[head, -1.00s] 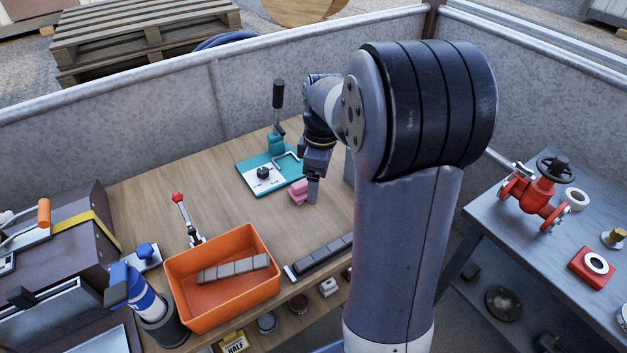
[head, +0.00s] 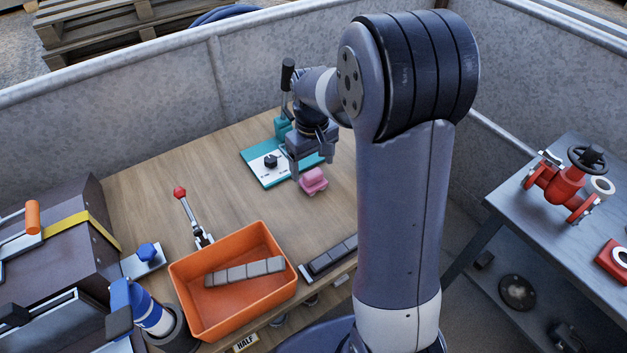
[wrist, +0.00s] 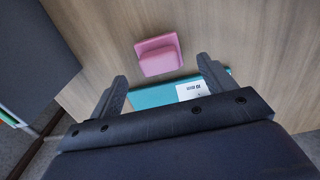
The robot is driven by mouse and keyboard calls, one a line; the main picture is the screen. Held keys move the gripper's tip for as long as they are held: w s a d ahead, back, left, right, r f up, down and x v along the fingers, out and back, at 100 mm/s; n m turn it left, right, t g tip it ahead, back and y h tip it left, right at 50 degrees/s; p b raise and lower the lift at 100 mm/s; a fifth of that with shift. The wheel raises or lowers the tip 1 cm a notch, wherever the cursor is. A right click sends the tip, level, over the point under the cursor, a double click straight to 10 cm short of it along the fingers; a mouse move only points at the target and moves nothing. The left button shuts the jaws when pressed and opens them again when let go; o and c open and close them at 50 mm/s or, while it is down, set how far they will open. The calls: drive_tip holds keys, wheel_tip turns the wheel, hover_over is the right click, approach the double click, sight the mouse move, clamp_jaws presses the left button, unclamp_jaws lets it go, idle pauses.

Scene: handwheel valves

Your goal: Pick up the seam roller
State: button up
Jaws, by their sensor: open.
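No tool that I can surely call the seam roller shows. A pink block (head: 313,181) with a raised smaller part lies on the wooden bench, close to the teal-edged board. My gripper (head: 311,166) is open and empty, just behind and above the pink block in the head view. In the wrist view, the pink block (wrist: 158,55) lies beyond and between the two spread fingers (wrist: 162,69), apart from both. An orange-handled tool (head: 32,217) sits at the far left; its working end is not clear.
The teal and white board (head: 262,172) with a black-gripped lever (head: 287,78) stands beside my gripper. An orange bin (head: 228,313) holds a grey segmented bar. A red-tipped lever (head: 181,194) stands behind it. A red valve (head: 560,188) is on the right table. The bench's middle is clear.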

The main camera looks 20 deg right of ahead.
sight(313, 173)
wheel_tip(313, 173, down, 5)
drive_tip(key=shift+s+f, duration=0.15)
drive_tip(key=shift+f, duration=0.05)
drive_tip(key=c, duration=1.1)
wheel_tip(313, 173, up, 10)
drive_tip(key=shift+r, duration=0.1)
drive_tip(key=shift+c, duration=0.2)
drive_tip(key=o, duration=0.5)
drive_tip(key=c, duration=0.3)
drive_tip(key=shift+p, duration=0.3)
drive_tip(key=shift+c, duration=0.2)
